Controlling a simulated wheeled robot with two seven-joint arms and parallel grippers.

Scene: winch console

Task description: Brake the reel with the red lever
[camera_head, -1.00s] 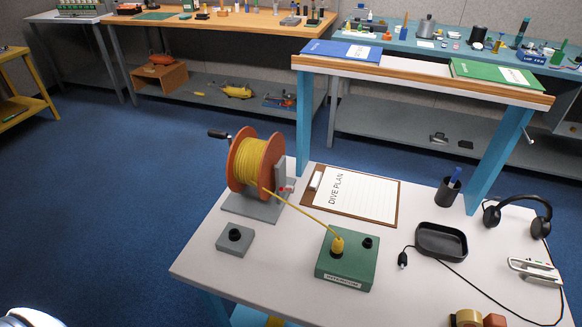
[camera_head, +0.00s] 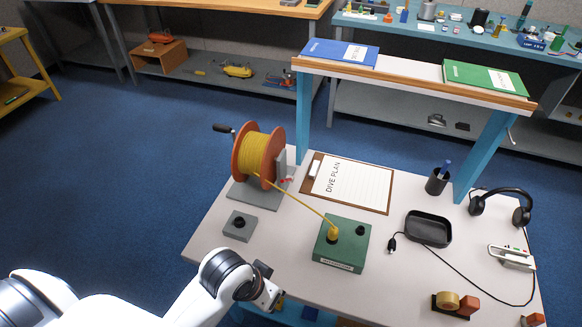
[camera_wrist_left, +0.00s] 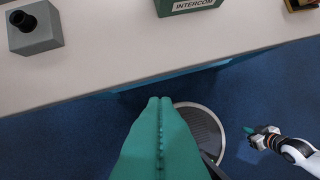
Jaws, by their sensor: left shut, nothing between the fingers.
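The reel (camera_head: 257,155) has orange flanges and yellow line and stands on a grey base at the back left of the white console table. A small red part (camera_head: 286,181), which looks like the lever, sits low at the reel's right side; its exact angle is too small to tell. My left gripper (camera_head: 275,300) is at the table's front edge, well in front of the reel and apart from it. In the left wrist view its teal fingers (camera_wrist_left: 160,102) are shut and empty. My right gripper (camera_wrist_left: 255,134) shows small in the left wrist view, its jaws unclear.
Yellow line runs from reel to intercom. A clipboard (camera_head: 350,183) lies right of the reel.

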